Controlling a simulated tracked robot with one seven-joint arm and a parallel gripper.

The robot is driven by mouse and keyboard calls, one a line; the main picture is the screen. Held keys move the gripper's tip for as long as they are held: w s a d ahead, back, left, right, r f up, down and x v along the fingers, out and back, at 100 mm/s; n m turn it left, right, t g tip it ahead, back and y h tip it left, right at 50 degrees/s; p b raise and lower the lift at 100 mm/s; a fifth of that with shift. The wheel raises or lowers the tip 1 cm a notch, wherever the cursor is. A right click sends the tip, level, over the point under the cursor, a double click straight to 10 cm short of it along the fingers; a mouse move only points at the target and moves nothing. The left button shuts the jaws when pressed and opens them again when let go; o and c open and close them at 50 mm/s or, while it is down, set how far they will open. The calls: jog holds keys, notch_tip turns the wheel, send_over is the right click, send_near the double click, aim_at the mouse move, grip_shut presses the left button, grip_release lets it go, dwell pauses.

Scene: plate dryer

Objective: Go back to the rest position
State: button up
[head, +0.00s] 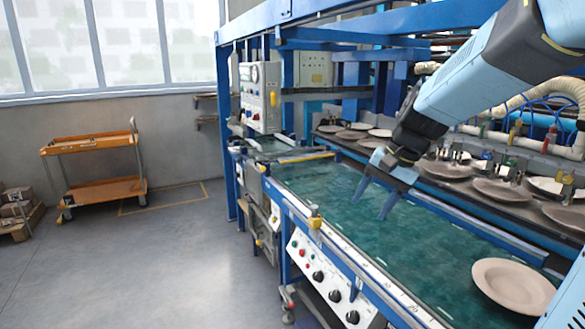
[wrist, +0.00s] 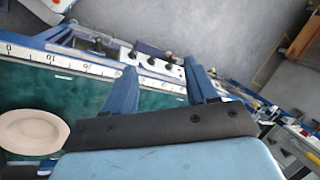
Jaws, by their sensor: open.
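My gripper (head: 373,200) hangs over the green conveyor belt (head: 330,187) in the head view. Its two blue fingers are spread apart and point down, with nothing between them. The fingers also show in the wrist view (wrist: 163,88), apart and empty, with the belt's edge and control panel beyond them. A pale pinkish plate (head: 513,285) lies on the belt at the lower right, well away from my gripper. The same view from the wrist shows a plate (wrist: 32,131) at the left edge.
Several plates (head: 502,190) sit on the dryer rack behind the belt. A control box (head: 260,97) and blue frame posts (head: 226,140) stand at the belt's far end. An orange cart (head: 98,190) stands by the wall. The grey floor (head: 150,265) at left is clear.

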jog(key=s+d+r+n+t+h, duration=0.1)
jog(key=s+d+n+t+h, duration=0.1)
jog(key=s, duration=0.5)
jog(key=s+d+r+n+t+h, duration=0.2)
jog(key=s+d+n, duration=0.1)
jog(key=s, duration=0.5)
jog(key=shift+d, duration=0.6)
dwell(1.6)
